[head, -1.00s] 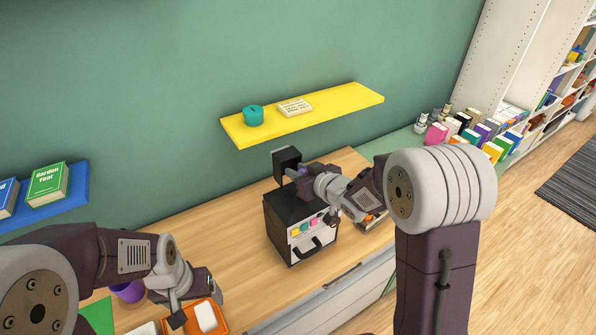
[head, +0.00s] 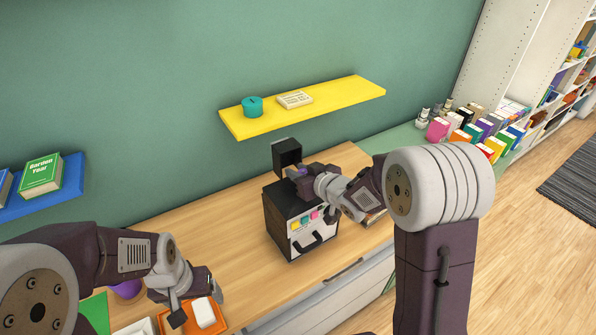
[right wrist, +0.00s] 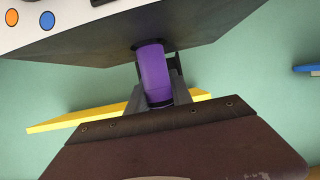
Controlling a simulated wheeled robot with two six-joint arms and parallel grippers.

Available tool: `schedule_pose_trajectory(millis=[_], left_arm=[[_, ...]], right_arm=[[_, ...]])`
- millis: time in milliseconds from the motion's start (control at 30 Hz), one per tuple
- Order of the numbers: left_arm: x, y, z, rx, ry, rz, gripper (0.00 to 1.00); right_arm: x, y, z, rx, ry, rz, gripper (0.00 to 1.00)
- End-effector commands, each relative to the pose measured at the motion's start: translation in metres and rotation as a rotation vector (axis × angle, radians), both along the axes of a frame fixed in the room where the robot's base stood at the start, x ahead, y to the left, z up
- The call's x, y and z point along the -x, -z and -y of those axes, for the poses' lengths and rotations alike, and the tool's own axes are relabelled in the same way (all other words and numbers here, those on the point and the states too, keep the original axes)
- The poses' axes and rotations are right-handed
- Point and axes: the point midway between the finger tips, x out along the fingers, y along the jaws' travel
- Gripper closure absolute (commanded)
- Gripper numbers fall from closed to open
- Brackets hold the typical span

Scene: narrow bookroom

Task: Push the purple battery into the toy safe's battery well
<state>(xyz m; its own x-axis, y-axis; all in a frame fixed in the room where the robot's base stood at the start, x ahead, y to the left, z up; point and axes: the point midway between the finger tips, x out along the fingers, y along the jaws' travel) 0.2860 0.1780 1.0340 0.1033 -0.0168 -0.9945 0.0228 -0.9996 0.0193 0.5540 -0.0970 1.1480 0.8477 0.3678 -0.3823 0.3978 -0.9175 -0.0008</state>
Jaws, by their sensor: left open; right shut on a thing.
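The toy safe (head: 273,222) is a black box with a white front, coloured buttons and a dark handle. It stands on the wooden counter, and a black box-like part (head: 287,151) rises behind its top. My right gripper (head: 298,174) is over the safe's top, shut on the purple battery (right wrist: 153,72). In the right wrist view the battery sits between the fingers, its far end against the safe's dark face (right wrist: 95,48). I cannot tell how deep it goes; the well is hidden. My left gripper (head: 192,292) is open and empty near the orange tray.
The orange tray (head: 176,325) holds a white block (head: 204,313), with a purple round thing (head: 127,289) beside it. A yellow shelf (head: 340,95) juts from the wall above the safe.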

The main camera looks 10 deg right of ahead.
Motion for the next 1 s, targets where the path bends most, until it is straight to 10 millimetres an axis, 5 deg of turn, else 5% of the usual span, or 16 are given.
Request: schedule_pose_trajectory(millis=[1000], left_arm=[[0.0, 0.025, 0.0, 0.0, 0.0, 0.0, 0.21]], right_arm=[[0.0, 0.029, 0.0, 0.0, 0.0, -0.001, 1.0]])
